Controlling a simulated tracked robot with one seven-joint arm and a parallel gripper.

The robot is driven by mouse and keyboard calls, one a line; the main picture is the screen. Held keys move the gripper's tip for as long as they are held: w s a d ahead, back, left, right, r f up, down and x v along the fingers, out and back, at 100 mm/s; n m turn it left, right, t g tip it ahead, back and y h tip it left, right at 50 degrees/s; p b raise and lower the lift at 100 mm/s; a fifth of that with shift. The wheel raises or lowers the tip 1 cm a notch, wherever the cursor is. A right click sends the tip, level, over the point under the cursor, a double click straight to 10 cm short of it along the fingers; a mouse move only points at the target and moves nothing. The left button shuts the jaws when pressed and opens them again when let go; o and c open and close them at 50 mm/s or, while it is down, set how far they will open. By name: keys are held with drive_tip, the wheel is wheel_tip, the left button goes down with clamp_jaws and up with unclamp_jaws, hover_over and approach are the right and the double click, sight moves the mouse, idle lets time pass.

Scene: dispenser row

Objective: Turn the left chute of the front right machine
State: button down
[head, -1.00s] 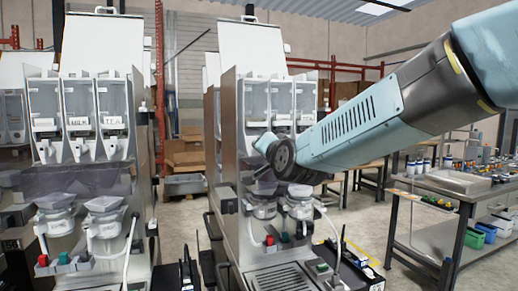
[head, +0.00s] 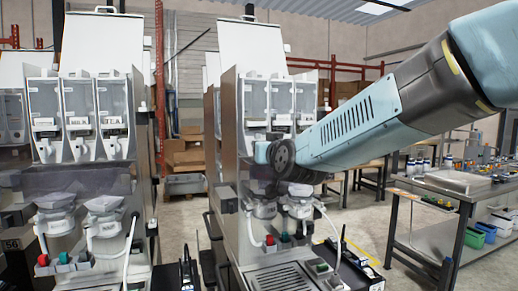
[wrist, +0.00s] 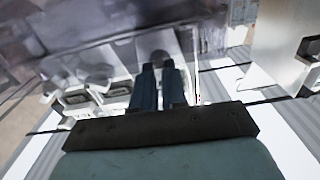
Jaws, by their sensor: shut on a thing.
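The front right machine (head: 228,150) stands mid-picture in the head view, with clear canisters on top and a drip grille below. My arm reaches in from the right, and its wrist hides the left chute area and my fingers there. In the wrist view my gripper (wrist: 158,68) has its two blue fingers close together, shut on a white part (wrist: 157,45) of the machine, which I take to be the left chute. The fingers cover much of it, so its angle is unclear. Below, two mixing cups (head: 264,209) show in the head view.
Another machine (head: 90,150) with labelled canisters stands to the left, a narrow gap between them. A steel workbench (head: 440,200) with bins is on the right. Cardboard boxes (head: 187,152) are behind. Open floor lies between the right machine and the bench.

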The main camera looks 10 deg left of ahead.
drive_tip(key=shift+n, duration=0.3)
drive_tip(key=c, duration=1.2)
unclamp_jaws()
drive_tip(key=shift+o, duration=0.2)
drive_tip(key=v, duration=1.3)
drive_tip(key=shift+s, duration=0.4)
drive_tip(key=shift+d, duration=0.2)
